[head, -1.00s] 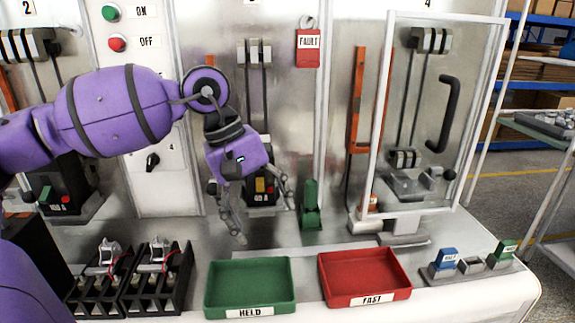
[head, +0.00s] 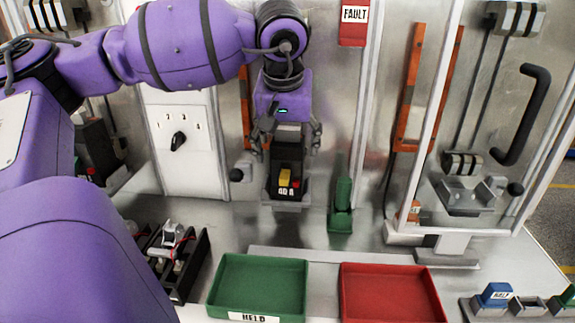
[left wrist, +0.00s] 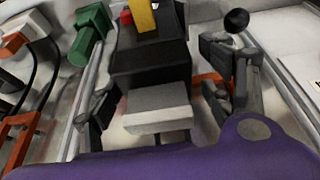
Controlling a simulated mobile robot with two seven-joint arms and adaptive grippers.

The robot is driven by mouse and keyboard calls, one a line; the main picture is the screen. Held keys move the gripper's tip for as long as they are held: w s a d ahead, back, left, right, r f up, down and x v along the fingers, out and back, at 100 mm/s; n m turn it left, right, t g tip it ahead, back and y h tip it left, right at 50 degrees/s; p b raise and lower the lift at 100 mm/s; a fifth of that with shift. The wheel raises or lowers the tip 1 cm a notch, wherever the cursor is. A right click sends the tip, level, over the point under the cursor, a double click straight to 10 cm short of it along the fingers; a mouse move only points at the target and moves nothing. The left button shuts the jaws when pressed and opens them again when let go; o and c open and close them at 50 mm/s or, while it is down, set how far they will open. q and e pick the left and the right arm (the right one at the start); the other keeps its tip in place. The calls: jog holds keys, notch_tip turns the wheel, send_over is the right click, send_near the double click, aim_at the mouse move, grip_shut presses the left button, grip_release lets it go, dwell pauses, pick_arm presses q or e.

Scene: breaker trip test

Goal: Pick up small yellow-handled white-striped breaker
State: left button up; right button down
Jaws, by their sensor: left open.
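A small black breaker (head: 287,164) with a yellow handle, a red button and a white label sits in a grey stand at the panel's foot. It also shows in the left wrist view, with its dark body (left wrist: 150,65) and yellow handle (left wrist: 142,15) at the top. I cannot make out white stripes beyond the label. My left gripper (head: 288,143) is open at the breaker's upper end. Its fingers, seen in the left wrist view (left wrist: 158,100), stand on either side of the body. I cannot tell whether they touch it. My right gripper is not in view.
A green tray (head: 258,258) and a red tray (head: 388,268) lie in front. Black racks (head: 190,270) are front left. A framed clear door (head: 440,130) is at right.

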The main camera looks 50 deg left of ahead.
pick_arm(q)
jog(key=shift+a+f, duration=0.1)
jog(key=shift+f, duration=0.2)
jog(key=c, duration=1.8)
jog(key=shift+o, duration=0.2)
jog(key=shift+r, duration=0.1)
